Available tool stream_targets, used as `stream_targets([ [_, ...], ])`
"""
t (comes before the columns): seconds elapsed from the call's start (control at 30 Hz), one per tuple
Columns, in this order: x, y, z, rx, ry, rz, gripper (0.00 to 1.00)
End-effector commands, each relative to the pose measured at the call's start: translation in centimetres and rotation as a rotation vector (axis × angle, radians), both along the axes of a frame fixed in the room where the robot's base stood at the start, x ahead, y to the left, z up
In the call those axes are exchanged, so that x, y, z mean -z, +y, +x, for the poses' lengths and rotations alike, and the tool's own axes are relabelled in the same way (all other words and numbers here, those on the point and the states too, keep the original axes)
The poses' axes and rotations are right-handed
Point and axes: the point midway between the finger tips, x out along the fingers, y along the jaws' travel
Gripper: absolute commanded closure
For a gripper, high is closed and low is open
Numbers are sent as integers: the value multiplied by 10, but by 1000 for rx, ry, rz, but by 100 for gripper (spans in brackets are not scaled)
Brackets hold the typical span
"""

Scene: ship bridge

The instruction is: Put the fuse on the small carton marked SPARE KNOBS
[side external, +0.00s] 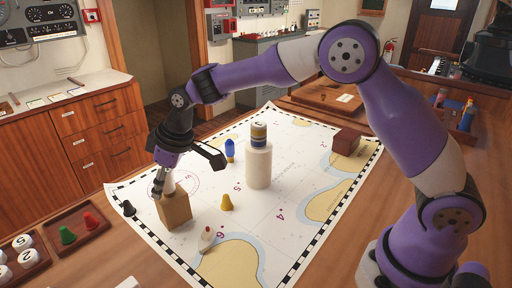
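My gripper (163,184) points down at the top of a small brown carton (175,211) that stands on the chart at the left. A small pale piece (169,186), which looks like the fuse, shows at the fingertips, right at the carton's top. It seems upright. The fingers partly hide it, and I cannot tell whether they grip it or whether it touches the carton. No lettering on the carton can be read from here.
A white cylinder (258,167) with a banded can (259,134) on it stands mid-chart. A wooden tray (92,236) lies at left.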

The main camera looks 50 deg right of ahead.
Motion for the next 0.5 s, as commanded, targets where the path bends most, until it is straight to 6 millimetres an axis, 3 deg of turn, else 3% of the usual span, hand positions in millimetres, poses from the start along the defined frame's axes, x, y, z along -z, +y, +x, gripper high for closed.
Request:
stream_targets([
  [0.37, -1, 0, 0, 0, -1, 1, 35],
  [0.5, -14, -2, -3, 0, -4, 1, 35],
])
